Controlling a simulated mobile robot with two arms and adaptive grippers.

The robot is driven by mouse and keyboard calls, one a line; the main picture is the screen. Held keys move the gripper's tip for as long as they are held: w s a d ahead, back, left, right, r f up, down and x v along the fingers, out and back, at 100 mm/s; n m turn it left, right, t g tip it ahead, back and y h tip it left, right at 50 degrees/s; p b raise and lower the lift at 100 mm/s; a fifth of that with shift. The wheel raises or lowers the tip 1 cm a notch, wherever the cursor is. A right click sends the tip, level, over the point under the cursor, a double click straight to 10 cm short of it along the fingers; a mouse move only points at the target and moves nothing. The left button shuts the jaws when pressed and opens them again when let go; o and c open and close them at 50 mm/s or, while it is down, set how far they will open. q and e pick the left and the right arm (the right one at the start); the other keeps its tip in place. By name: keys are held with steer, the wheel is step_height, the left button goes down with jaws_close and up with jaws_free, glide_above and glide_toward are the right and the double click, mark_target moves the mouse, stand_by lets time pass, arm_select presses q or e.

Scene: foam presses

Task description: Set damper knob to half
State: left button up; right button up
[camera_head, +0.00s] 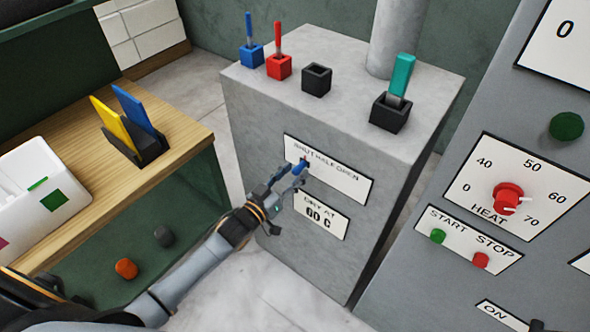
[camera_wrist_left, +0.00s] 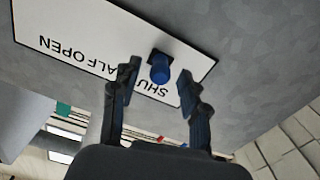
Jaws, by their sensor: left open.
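The blue damper knob (camera_head: 300,166) sticks out of a white plate (camera_head: 345,178) marked SHUT, HALF, OPEN on the front of a grey cabinet (camera_head: 270,125). In the left wrist view the knob (camera_wrist_left: 160,70) shows as a blue cylinder on a dark base, and the lettering is upside down. My left gripper (camera_head: 289,178) is open in front of the plate. Its two fingers stand either side of the knob in the wrist view, with gaps on both sides. They partly cover the lettering. I cannot tell which mark the knob points to. My right gripper is not in view.
A DRY AT 60 C label (camera_head: 321,214) sits below the plate. Blue (camera_head: 251,55), red (camera_head: 279,66) and black (camera_head: 316,79) holders and a larger black holder (camera_head: 390,112) stand on the cabinet top. A control panel with a red HEAT knob (camera_head: 507,196) is at right.

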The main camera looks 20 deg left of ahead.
mark_target(323, 172)
arm_select(q)
steer(key=shift+w+d, duration=0.25)
steer(key=shift+w, duration=0.35)
jaws_close()
steer(key=d, duration=0.2)
steer(key=s+d, duration=0.1)
steer(key=s+d+p, duration=0.1)
steer(key=d, duration=0.1)
steer(key=shift+d, duration=0.35)
